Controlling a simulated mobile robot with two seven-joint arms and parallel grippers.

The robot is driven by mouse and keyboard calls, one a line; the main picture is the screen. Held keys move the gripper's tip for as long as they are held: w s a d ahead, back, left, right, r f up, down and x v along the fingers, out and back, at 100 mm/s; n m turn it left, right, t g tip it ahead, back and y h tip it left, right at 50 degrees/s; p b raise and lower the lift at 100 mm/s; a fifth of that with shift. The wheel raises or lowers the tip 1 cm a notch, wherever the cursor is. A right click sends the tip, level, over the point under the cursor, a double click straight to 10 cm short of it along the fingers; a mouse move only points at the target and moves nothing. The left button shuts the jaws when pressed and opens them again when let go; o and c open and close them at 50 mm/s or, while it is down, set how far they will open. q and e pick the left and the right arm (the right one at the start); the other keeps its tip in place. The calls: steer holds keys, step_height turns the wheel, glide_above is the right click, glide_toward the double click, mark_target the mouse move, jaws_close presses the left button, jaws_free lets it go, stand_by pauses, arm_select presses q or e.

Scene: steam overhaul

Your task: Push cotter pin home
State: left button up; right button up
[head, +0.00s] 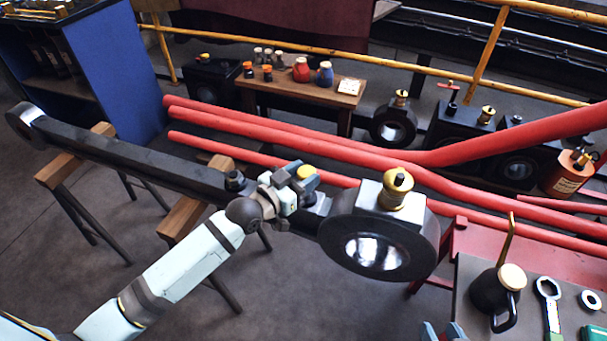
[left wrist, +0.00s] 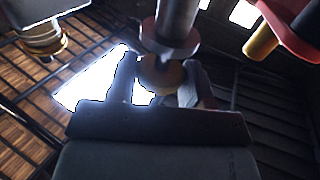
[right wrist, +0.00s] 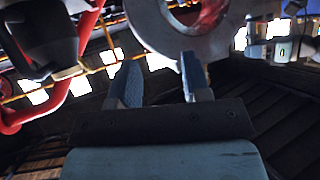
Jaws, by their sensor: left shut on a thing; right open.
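A long dark rod (head: 130,155) lies across wooden trestles, with a large ring end (head: 425,240) at its right. My left gripper (head: 304,184) is over the rod, just left of the ring end. A yellow round top (head: 306,172) shows at its fingers. In the left wrist view my left gripper (left wrist: 160,85) is shut on a brass-coloured round piece (left wrist: 160,73), below a grey flanged cylinder (left wrist: 172,30). I cannot tell whether this piece is the cotter pin; its lower part is hidden. My right gripper (head: 442,332) is open and empty at the bottom edge; it also shows in the right wrist view (right wrist: 160,80).
Red pipes (head: 300,140) run behind the rod. A bench (head: 470,270) at the right holds a black oil can (head: 490,300), a spanner (head: 549,300) and a small ring (head: 591,299). A brass cup (head: 399,190) stands on the ring end.

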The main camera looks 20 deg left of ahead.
arm_select(q)
steer(key=shift+f, duration=0.35)
step_height(320, 180, down, 4)
steer(key=shift+r+b, duration=0.15)
steer(key=shift+b, duration=0.55)
arm_select(e)
steer(key=shift+a, duration=0.1)
arm_select(q)
steer(key=o, duration=1.3)
arm_select(e)
steer(key=shift+f, duration=0.1)
arm_select(q)
steer(key=p+v, duration=0.2)
steer(key=v, duration=1.2)
arm_select(e)
steer(key=shift+d, duration=0.2)
